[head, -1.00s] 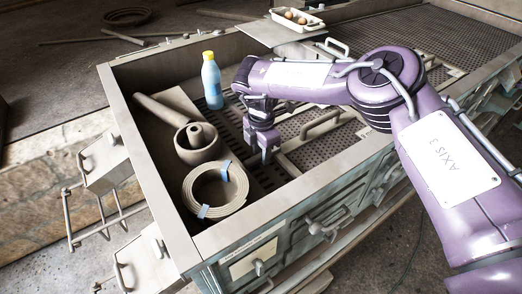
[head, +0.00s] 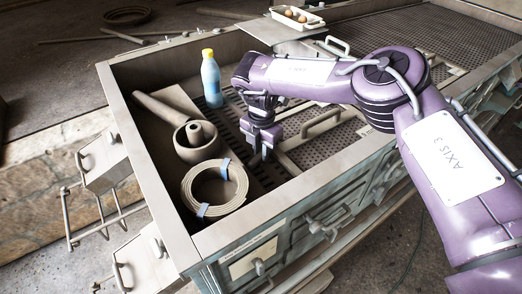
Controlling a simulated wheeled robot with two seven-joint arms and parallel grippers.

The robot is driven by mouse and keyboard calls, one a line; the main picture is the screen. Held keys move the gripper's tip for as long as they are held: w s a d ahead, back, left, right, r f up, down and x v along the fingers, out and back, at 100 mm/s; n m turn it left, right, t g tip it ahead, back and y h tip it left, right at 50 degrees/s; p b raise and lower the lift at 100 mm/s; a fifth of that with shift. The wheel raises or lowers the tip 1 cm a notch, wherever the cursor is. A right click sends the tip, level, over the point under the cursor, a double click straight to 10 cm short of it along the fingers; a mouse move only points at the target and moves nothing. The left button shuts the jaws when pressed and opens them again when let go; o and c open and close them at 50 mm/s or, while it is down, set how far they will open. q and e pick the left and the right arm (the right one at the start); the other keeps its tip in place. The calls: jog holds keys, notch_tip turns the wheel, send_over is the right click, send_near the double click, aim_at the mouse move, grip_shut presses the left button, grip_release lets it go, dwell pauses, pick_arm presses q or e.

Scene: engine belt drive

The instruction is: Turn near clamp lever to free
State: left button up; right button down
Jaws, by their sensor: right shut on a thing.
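My right gripper (head: 261,152) points down inside the open metal bed, to the right of the coiled belt. It is shut on what appears to be the near clamp lever, which its fingers mostly hide; the lever's angle cannot be told. A pale bar (head: 288,164) runs down and right just beside the fingers. The coiled belt (head: 240,181) with blue bands lies at the near left of the bed. My left gripper is not in view.
A pulley-like round part (head: 197,151) and a blue bottle with a yellow cap (head: 211,82) stand left of my right gripper. A handle (head: 321,121) rises to its right. The bed's near wall (head: 285,200) is close. A white tray (head: 298,18) sits at the back.

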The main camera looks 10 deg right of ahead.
jog(key=n, duration=0.3)
jog(key=shift+d+n, duration=0.1)
jog(key=shift+n, duration=0.3)
jog(key=n, duration=0.3)
jog(key=shift+s+d+n+b, duration=0.1)
jog(key=shift+n+b, duration=0.2)
jog(key=shift+b, duration=0.05)
jog(key=n, duration=0.6)
jog(key=shift+d+n, duration=0.15)
jog(key=shift+n, duration=0.15)
jog(key=c, duration=1.3)
grip_release()
jog(key=shift+r, duration=0.1)
